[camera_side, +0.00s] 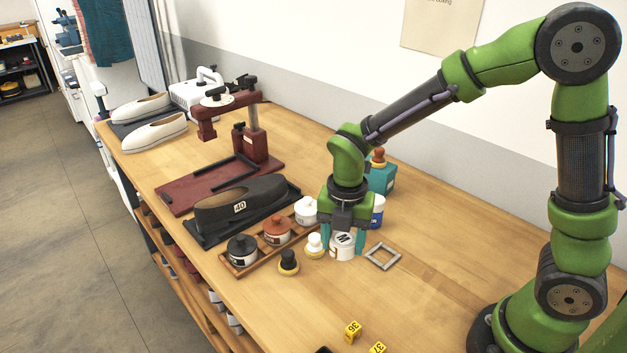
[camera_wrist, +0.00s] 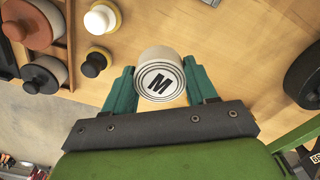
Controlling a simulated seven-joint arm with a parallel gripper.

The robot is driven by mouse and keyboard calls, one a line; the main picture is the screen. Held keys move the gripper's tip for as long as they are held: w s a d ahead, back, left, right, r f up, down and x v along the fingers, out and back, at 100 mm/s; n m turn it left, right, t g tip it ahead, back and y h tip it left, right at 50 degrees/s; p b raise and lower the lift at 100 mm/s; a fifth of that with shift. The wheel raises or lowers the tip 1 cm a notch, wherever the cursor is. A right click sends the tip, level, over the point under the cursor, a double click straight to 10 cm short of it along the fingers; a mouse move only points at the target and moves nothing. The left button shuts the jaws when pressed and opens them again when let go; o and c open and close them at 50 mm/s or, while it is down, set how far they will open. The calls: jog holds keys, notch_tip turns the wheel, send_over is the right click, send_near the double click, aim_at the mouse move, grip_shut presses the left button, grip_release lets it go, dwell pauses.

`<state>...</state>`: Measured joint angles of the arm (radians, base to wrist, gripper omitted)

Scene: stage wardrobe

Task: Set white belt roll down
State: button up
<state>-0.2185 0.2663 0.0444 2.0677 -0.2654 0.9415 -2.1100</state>
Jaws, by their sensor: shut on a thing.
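The white belt roll (camera_side: 342,248) is a short white cylinder with a black M on its round face. My gripper (camera_side: 343,241) is shut on it, with one teal finger at each side. In the wrist view the roll (camera_wrist: 160,66) sits between the fingertips of my gripper (camera_wrist: 161,82), its M face towards the camera. In the side view it is low over the wooden table (camera_side: 440,290), close to the surface. I cannot tell whether its underside touches the wood.
A grey square frame (camera_side: 382,256) lies just right of the roll. Brushes with white (camera_side: 314,245) and black (camera_side: 289,262) knobs stand left, beside a wooden tray (camera_side: 240,268) of jars. A blue-and-white jar (camera_side: 378,211) and teal block (camera_side: 381,180) are behind. The table's front right is mostly clear.

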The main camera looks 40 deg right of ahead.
jog(key=s+a, duration=0.1)
jog(key=s+a+f+n, duration=0.1)
jog(key=a, duration=0.1)
jog(key=s+a+n, duration=0.1)
jog(key=s+a, duration=0.1)
jog(key=shift+f, duration=0.4)
jog(key=shift+a+f+n, duration=0.15)
jog(key=shift+a+f, duration=0.15)
jog(key=shift+a, duration=0.25)
jog(key=shift+a+f+n, duration=0.15)
jog(key=shift+a+f, duration=0.1)
jog(key=shift+a, duration=0.25)
send_over(261, 288)
jog(key=shift+f, duration=2.45)
jog(key=shift+f, duration=0.15)
jog(key=o, duration=1.1)
